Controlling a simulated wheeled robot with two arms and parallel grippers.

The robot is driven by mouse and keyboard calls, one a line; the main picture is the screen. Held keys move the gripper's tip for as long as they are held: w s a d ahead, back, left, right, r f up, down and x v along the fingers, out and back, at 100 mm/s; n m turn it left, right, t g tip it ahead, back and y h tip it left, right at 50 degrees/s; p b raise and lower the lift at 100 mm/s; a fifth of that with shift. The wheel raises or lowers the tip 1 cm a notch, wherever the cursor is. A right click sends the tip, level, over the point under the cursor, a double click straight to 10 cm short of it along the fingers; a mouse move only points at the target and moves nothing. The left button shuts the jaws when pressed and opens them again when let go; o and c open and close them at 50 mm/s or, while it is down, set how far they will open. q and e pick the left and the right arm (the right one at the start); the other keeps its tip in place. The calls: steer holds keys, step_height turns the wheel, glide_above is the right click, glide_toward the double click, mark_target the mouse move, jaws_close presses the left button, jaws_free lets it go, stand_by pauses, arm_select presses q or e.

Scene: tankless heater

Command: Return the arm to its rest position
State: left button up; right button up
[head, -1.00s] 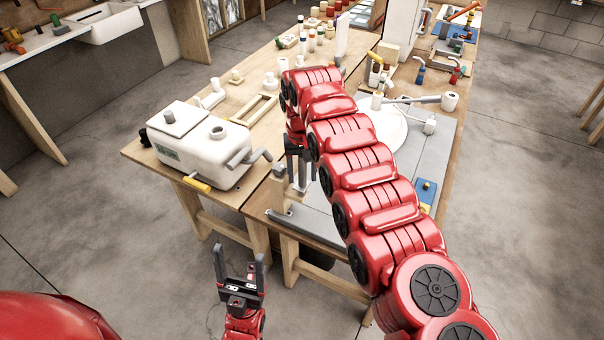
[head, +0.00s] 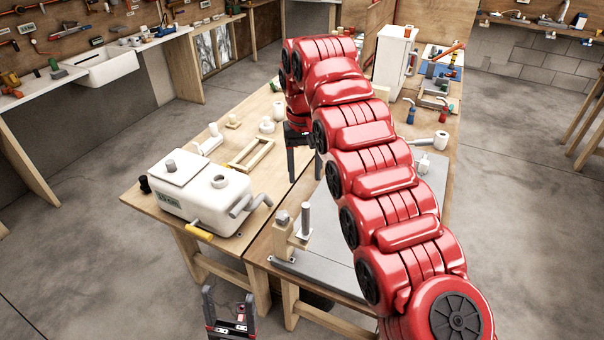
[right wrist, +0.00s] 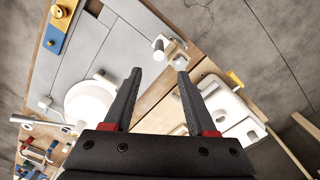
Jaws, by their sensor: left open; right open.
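My right arm, red and segmented, reaches up across the workbench in the head view. Its gripper (head: 304,176) is open and empty above the bench, beyond a small wooden block with a grey post (head: 283,234). In the right wrist view its two dark fingers (right wrist: 159,74) are spread with nothing between them; the block and post (right wrist: 172,50) show beyond the tips. My left gripper (head: 228,294) is open and empty, low in front of the bench at the bottom of the head view. Most of the left arm is out of view.
A white tank (head: 203,192) with a yellow-ended handle stands at the bench's left front. A wooden frame (head: 251,154) and white fittings lie behind it. A grey board (head: 345,262) lies under my right arm. A white upright box (head: 391,60) stands farther back. Floor left of the bench is clear.

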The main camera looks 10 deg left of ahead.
steer(key=shift+w+a+f, duration=0.1)
steer(key=shift+w+f, duration=0.1)
